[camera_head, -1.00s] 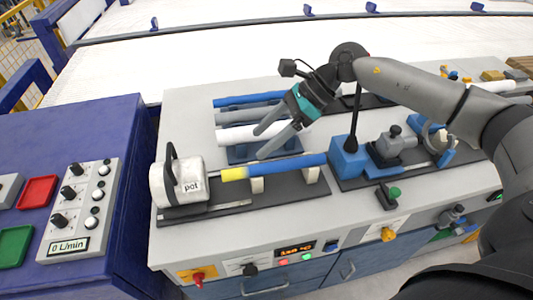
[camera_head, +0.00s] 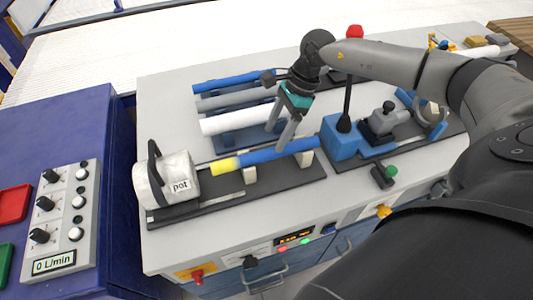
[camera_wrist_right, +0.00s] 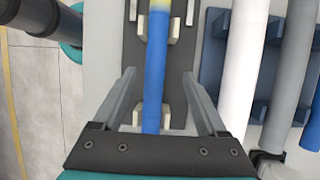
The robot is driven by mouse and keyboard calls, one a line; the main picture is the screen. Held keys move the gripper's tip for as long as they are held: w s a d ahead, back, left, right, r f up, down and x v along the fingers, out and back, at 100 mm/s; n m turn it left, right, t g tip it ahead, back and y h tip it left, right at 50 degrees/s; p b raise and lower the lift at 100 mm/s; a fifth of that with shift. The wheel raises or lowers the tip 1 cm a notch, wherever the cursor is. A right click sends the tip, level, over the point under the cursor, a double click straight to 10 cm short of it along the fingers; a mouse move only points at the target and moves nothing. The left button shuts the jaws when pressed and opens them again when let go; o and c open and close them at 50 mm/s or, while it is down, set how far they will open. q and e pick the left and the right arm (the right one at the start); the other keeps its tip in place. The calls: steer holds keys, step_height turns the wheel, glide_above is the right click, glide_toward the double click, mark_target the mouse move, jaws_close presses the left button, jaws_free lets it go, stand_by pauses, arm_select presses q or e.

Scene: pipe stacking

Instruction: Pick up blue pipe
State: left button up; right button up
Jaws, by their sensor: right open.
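A blue pipe (camera_head: 273,152) with a yellow end lies across pale supports, between the white pot (camera_head: 165,180) and a blue block (camera_head: 341,137). In the right wrist view the same blue pipe (camera_wrist_right: 155,75) runs between the spread fingers. My right gripper (camera_head: 279,137) is open and points down at the pipe; it also shows in the wrist view (camera_wrist_right: 159,78). It is empty, with a finger on either side of the pipe. I cannot tell how far down the fingers reach. My left gripper is not in view.
Behind, a rack holds another blue pipe (camera_head: 226,81), a grey pipe (camera_head: 225,98) and a white pipe (camera_head: 228,120). A black lever (camera_head: 346,100) with a red knob stands on the blue block, close right of the gripper. A control panel (camera_head: 68,215) is at left.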

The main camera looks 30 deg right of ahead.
mark_target(268, 150)
steer(key=x, duration=0.4)
steer(key=shift+s+a, duration=0.3)
steer(key=shift+a, duration=0.05)
steer(key=shift+a+f, duration=0.15)
steer(key=shift+f, duration=0.35)
jaws_close()
